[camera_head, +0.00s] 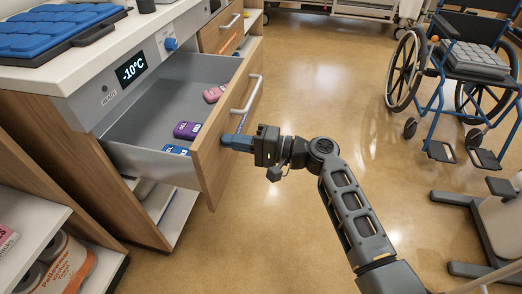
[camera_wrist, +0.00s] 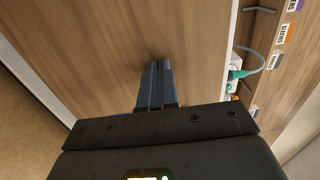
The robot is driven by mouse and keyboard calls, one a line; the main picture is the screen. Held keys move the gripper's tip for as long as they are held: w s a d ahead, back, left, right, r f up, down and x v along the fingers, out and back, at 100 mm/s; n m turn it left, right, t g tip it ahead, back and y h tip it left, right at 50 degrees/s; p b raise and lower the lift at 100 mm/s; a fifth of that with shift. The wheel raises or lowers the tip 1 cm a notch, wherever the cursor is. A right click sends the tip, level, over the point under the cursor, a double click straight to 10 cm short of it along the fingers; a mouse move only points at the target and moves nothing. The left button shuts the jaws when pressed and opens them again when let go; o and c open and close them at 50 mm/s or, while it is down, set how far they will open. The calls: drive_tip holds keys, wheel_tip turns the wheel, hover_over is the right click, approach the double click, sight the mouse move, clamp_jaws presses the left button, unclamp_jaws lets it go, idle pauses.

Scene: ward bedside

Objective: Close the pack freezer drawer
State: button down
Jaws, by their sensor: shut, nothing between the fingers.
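The pack freezer drawer (camera_head: 231,125) stands pulled out of the cabinet below a display reading -10°C. Its wooden front carries a pale bar handle (camera_head: 248,97). Inside its grey tray lie a pink pack (camera_head: 214,93), a purple pack (camera_head: 187,130) and a blue pack (camera_head: 176,150). My gripper (camera_head: 226,140) is shut and empty, with its fingertips at the outer face of the drawer front, below the handle. In the wrist view the closed fingers (camera_wrist: 156,70) point at the wooden front and look to be at or touching it; exact contact is unclear.
A wheelchair (camera_head: 470,80) with a grey cushion stands at the right. A grey-footed stand (camera_head: 500,215) is at the lower right. Blue packs in a tray (camera_head: 50,35) sit on the counter. An open shelf (camera_head: 60,250) is at the lower left. The floor (camera_head: 310,100) before the drawer is clear.

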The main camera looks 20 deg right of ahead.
drive_tip(key=b+x, duration=1.2)
drive_tip(key=x, duration=1.2)
drive_tip(key=shift+a, duration=0.15)
drive_tip(key=shift+w+a+r, duration=0.1)
drive_tip(key=shift+a+r, duration=0.05)
drive_tip(key=shift+r, duration=0.1)
